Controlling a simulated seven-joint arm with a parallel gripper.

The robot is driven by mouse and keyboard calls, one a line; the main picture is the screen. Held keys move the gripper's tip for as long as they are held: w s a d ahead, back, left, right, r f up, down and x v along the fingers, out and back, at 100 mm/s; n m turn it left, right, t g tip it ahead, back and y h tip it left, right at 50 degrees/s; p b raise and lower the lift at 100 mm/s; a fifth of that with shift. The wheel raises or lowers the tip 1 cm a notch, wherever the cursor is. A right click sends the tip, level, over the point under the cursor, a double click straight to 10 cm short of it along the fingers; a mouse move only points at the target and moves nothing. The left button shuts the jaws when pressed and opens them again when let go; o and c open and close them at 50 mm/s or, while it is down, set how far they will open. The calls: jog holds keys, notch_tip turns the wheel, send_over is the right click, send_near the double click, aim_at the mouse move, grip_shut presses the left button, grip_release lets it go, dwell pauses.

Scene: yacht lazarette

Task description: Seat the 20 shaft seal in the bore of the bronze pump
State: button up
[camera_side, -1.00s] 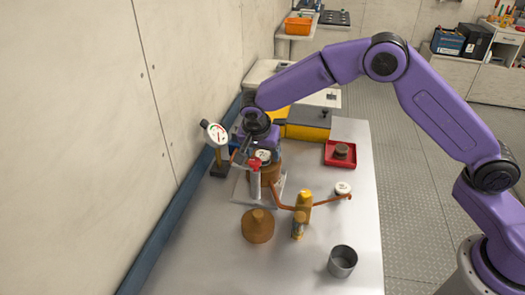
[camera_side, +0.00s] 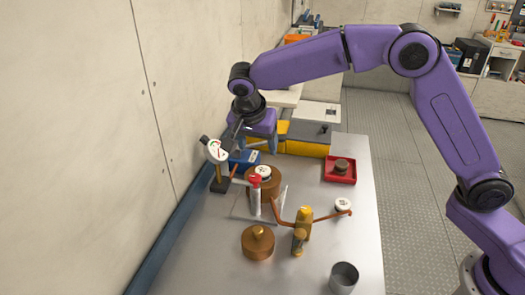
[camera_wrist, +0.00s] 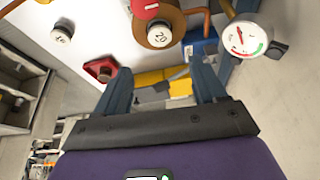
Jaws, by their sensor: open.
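The 20 shaft seal (camera_side: 263,172) is a white-faced disc at the top of the brown bronze pump (camera_side: 264,189). In the wrist view the seal (camera_wrist: 158,34) shows its number 20 upright to the camera, with the bronze pump (camera_wrist: 181,20) around it. It looks in line with the bore, but I cannot tell how deep it sits. My gripper (camera_side: 257,146) is above and behind the pump, apart from the seal. In the wrist view my gripper (camera_wrist: 162,86) has its two blue-grey fingers wide apart with nothing between them.
A red-topped post (camera_side: 255,190) and a dial gauge (camera_side: 216,151) stand close to the pump. The wall bounds the left.

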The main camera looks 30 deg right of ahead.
jog(key=shift+r, duration=0.2)
jog(key=s+d+n+g+y, duration=0.1)
jog(key=s+d+n, duration=0.4)
jog(key=s, duration=0.6)
jog(key=s+d+n+g+y, duration=0.1)
jog(key=s+d+n, duration=0.5)
jog(key=s+n, duration=0.3)
jog(key=s+d+n+y, duration=0.1)
jog(key=s+d+n, duration=0.4)
jog(key=s, duration=1)
jog(key=n, duration=0.3)
jog(key=shift+s+d+f+g+y, duration=0.25)
jog(key=shift+d+f+g+y, duration=0.15)
